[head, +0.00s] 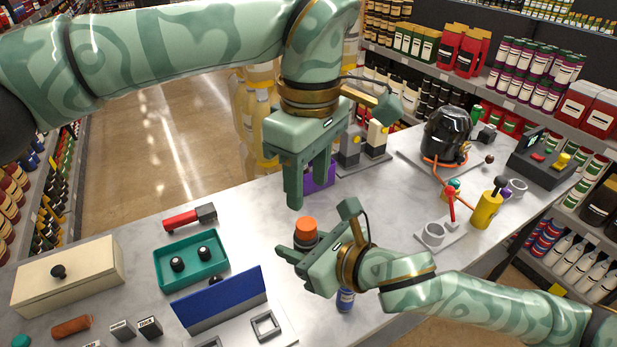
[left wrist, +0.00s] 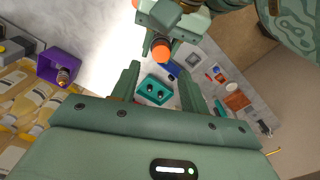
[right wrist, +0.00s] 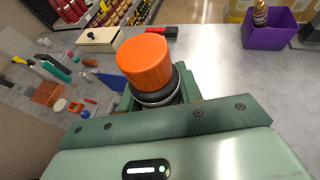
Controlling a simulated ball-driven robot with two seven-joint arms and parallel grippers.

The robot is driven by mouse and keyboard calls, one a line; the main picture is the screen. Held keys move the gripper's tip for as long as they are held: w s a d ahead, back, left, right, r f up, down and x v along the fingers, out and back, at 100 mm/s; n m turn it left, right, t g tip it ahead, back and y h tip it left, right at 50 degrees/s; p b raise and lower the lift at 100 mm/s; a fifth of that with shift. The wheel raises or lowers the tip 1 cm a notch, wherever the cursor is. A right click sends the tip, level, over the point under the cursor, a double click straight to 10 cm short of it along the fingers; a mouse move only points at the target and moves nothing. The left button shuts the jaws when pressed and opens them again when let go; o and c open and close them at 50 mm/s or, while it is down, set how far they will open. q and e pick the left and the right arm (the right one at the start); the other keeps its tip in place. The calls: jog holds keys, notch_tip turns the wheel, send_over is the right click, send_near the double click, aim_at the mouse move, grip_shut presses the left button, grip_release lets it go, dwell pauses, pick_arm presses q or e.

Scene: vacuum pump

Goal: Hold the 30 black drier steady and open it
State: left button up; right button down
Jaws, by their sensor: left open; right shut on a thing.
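The black drier (head: 308,240) has an orange cap (head: 305,228) on its top. My right gripper (head: 303,252) is shut on its dark body and holds it near upright. In the right wrist view the orange cap (right wrist: 145,62) stands clear above the fingers, with the black body (right wrist: 178,88) partly hidden by them. My left gripper (head: 308,192) is open and empty, just above the cap, fingers pointing down. In the left wrist view the cap (left wrist: 159,49) shows beside the open fingers (left wrist: 158,85), not between them. I cannot tell the exact gap.
A red-handled tool (head: 190,217), teal tray (head: 205,247) with black knobs, blue panel (head: 222,300) and cream lidded box (head: 68,275) lie left. A purple bin (head: 320,176) stands behind my left gripper. A black pump (head: 446,135) and yellow bottle (head: 486,211) are right.

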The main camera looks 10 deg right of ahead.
aim_at(307, 223)
pick_arm(q)
jog(key=shift+a+f+m, duration=0.1)
jog(key=shift+m, duration=0.3)
notch_tip(307, 223, down, 7)
jog(key=shift+f, duration=0.2)
jog(key=shift+c, duration=0.4)
grip_shut()
jog(key=n, duration=0.9)
jog(key=shift+r+n, duration=0.1)
jog(key=shift+n, duration=0.3)
